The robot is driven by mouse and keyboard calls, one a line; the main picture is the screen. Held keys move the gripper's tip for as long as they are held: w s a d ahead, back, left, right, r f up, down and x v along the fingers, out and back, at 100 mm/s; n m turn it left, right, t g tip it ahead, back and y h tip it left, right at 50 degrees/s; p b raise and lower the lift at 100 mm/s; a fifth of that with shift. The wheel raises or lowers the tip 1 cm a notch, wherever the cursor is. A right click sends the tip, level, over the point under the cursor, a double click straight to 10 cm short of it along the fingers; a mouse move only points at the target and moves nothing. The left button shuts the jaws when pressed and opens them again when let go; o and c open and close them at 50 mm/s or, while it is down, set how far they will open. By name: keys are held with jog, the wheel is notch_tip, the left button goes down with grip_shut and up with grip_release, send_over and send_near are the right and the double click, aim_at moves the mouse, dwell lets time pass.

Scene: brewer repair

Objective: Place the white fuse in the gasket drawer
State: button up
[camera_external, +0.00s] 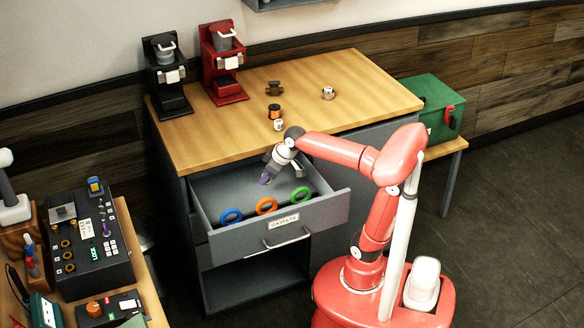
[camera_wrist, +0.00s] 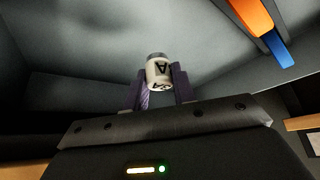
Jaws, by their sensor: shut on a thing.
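The white fuse (camera_wrist: 159,72) shows in the wrist view, with dark lettering and a grey end cap. My gripper (camera_wrist: 160,88) is shut on it, with a purple finger on each side. In the external view my gripper (camera_external: 268,176) points down into the open gasket drawer (camera_external: 310,217), over its back middle part; the fuse is too small to make out there. The drawer is labelled GASKETS. I cannot tell whether the fuse touches the drawer floor.
Blue (camera_external: 231,215), orange (camera_external: 266,205) and green (camera_external: 300,193) rings stand along the drawer's front. The wooden worktop (camera_external: 310,75) above holds a black brewer (camera_external: 168,75), a red brewer (camera_external: 222,62) and small parts. A control box (camera_external: 90,240) stands at left.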

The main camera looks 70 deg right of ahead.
aim_at(262, 195)
jog(key=shift+f, duration=2.65)
jog(key=shift+b, duration=0.3)
jog(key=shift+f, duration=0.2)
jog(key=o, duration=1)
jog(key=shift+r, duration=0.1)
jog(key=shift+r, duration=0.25)
jog(key=p+v, duration=0.1)
jog(key=v, duration=1)
jog(key=shift+s+r, duration=0.25)
jog(key=shift+r, duration=0.05)
